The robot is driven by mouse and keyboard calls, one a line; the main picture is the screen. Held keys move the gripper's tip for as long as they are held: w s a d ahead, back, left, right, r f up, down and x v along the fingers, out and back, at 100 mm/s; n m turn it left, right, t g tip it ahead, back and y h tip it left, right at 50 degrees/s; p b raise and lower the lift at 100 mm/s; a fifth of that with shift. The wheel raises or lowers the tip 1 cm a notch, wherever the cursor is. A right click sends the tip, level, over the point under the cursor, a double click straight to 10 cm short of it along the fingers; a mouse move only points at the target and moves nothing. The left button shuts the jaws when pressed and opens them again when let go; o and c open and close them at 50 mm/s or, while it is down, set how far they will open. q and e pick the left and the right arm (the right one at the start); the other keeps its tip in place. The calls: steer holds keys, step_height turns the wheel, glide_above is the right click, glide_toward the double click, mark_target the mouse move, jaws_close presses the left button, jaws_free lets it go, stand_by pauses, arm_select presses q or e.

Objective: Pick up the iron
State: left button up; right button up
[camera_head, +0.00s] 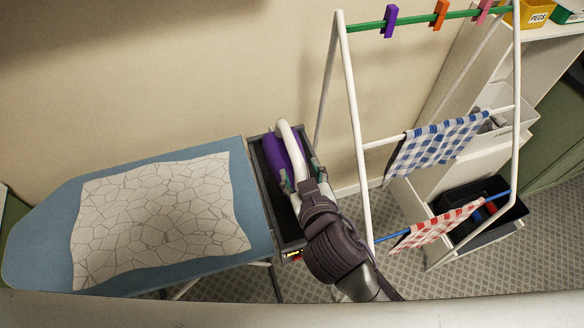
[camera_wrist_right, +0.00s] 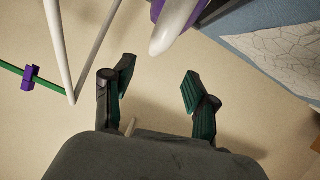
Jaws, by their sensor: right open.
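The iron (camera_head: 272,156) has a purple body and a white handle (camera_head: 291,148). It sits in the dark tray (camera_head: 259,183) at the right end of the ironing board (camera_head: 52,221). My right gripper (camera_head: 304,180) is open, at the iron's near right side in the head view. In the right wrist view its two green-padded fingers (camera_wrist_right: 158,82) are apart with nothing between them. The white handle (camera_wrist_right: 172,32) shows just beyond the fingertips there. My arm hides part of the tray. My left gripper is not in view.
A patterned cloth (camera_head: 160,215) lies on the board. A white drying rack (camera_head: 355,120) stands close to the right of my arm, with pegs, a blue checked cloth (camera_head: 437,145) and a red checked cloth (camera_head: 437,225). White shelves (camera_head: 462,88) stand behind it. The wall is behind the iron.

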mark_target(294, 150)
steer(key=p+x, duration=0.1)
steer(key=x, duration=0.4)
steer(key=shift+w+f, duration=0.1)
steer(key=shift+w, duration=0.3)
steer(key=shift+w+a+f+p, duration=0.15)
steer(key=shift+w+p, duration=0.15)
steer(key=shift+w, duration=0.15)
steer(key=x, duration=0.1)
steer(key=p+x, duration=0.1)
steer(key=x, duration=0.1)
steer(key=shift+w+d+f, duration=0.15)
steer(key=shift+w+d, duration=0.05)
steer(key=shift+w, duration=0.05)
steer(key=shift+w+a+f, duration=0.15)
steer(key=shift+w+f, duration=0.1)
steer(key=shift+w, duration=0.15)
steer(key=shift+s, duration=0.1)
steer(key=shift+c, duration=1)
jaws_close()
steer(key=shift+r, duration=0.25)
